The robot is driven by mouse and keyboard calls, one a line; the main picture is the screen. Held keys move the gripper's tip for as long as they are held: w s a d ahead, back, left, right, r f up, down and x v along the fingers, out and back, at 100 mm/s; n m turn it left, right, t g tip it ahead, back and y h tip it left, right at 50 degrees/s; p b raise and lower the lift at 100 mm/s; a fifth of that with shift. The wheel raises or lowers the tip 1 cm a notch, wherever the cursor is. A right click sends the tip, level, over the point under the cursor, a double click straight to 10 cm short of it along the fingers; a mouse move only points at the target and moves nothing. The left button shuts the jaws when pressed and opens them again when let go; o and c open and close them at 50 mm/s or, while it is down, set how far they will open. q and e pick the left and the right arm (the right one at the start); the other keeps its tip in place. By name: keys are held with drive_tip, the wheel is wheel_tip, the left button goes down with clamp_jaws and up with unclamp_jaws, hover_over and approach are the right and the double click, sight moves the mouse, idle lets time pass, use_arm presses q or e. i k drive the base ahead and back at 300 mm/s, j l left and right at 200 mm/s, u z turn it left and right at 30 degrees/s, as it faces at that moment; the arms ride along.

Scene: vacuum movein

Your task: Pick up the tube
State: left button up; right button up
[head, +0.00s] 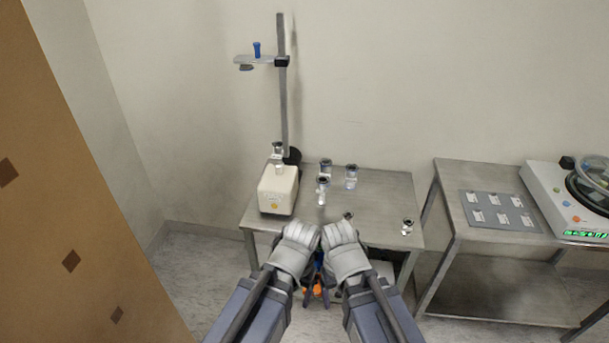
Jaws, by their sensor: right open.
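Several small clear glass pieces with dark tops stand on the metal table: one at the back (325,167), one right of it (351,177), one in front (322,191) and one at the right front corner (407,227). Another (348,215) is partly hidden behind my right wrist. A blue-topped piece (257,48) sits high in a stand's clamp. I cannot tell which is the tube. My right gripper (328,286) hangs below my wrists at the table's front edge, open, apart from the glass pieces. My left gripper is mostly hidden beside it.
A cream box-shaped device (278,190) and a tall grey post (283,90) stand at the table's left back. A second metal table (480,168) to the right holds a grey plate (499,211) and a white machine (560,200). A brown panel (60,170) borders the left.

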sight(322, 180)
drive_tip(key=i+l+u, duration=0.3)
drive_tip(key=u, duration=0.2)
drive_tip(key=i+l+u, duration=0.45)
drive_tip(key=k, duration=0.1)
